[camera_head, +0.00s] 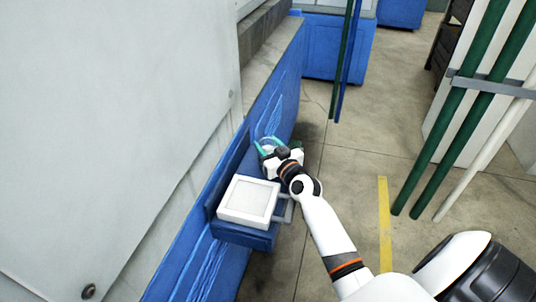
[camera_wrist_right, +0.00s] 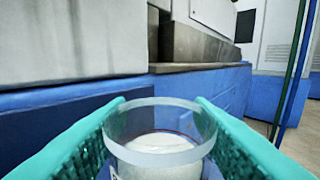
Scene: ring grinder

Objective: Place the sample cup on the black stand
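The sample cup (camera_wrist_right: 160,138) is a clear round cup with white material inside, upright in the right wrist view. My right gripper (camera_wrist_right: 160,118) has teal fingers pressed against both sides of it. In the head view the right gripper (camera_head: 268,146) is over the narrow blue ledge beside the machine, with the cup's pale rim between its fingertips. I cannot tell whether the cup's base touches the ledge. I cannot make out a black stand in either view. My left gripper is not in view.
A white square box (camera_head: 248,201) sits on the blue ledge (camera_head: 243,236), just nearer than the gripper. A large grey machine wall (camera_head: 110,130) rises on the left. Green and white pipes (camera_head: 465,110) stand at the right. The floor between is open.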

